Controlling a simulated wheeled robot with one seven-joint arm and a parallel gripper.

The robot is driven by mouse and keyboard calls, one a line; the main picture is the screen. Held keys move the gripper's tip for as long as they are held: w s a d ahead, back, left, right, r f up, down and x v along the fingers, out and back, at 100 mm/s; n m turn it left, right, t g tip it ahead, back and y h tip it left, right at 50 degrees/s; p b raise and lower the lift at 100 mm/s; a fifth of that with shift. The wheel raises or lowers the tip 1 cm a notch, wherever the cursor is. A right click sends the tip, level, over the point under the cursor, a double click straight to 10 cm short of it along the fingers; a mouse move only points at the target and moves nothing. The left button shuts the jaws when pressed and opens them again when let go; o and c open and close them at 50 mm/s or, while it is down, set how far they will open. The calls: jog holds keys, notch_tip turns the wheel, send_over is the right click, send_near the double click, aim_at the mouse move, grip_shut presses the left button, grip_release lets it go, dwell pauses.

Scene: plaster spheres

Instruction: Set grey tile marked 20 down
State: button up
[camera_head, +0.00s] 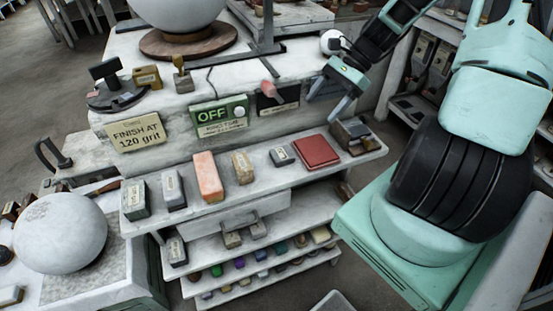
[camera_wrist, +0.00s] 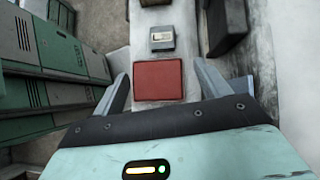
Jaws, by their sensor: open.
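A small grey tile (camera_head: 282,155) with a pale label lies on the white shelf, just left of a square red pad (camera_head: 316,152). Its mark is too small to read. In the wrist view the tile (camera_wrist: 162,38) lies beyond the red pad (camera_wrist: 158,80), with a gap between them. My gripper (camera_head: 324,108) is open and empty, above and behind the shelf in the head view. In the wrist view its two fingers (camera_wrist: 160,76) stand on either side of the red pad, apart from the tile.
An orange block (camera_head: 208,177) and several grey and tan blocks stand left on the shelf (camera_head: 290,185). A dark block (camera_head: 352,135) is at its right end. A green OFF sign (camera_head: 220,115) and a FINISH AT 120 grit plate (camera_head: 135,132) are behind. Shelf front is clear.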

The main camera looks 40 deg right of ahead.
jog(key=d+m, duration=0.1)
jog(key=p, duration=0.2)
send_near(282, 154)
jog(key=f, duration=0.1)
jog(key=a, duration=0.1)
jog(key=f, duration=0.1)
jog(key=shift+w+a+f+m+t+y, duration=0.3)
jog(key=shift+w+f+t, duration=0.1)
jog(key=x, duration=0.1)
jog(key=p+x, duration=0.2)
jog(key=x, duration=0.1)
jog(key=shift+s+a, duration=0.2)
jog(key=shift+s, duration=0.1)
jog(key=shift+w+a+f, duration=0.15)
jog(key=shift+a+f, duration=0.15)
jog(key=shift+f, duration=0.2)
jog(key=c, duration=1.2)
jog(key=shift+c, duration=0.2)
jog(key=shift+r, duration=0.15)
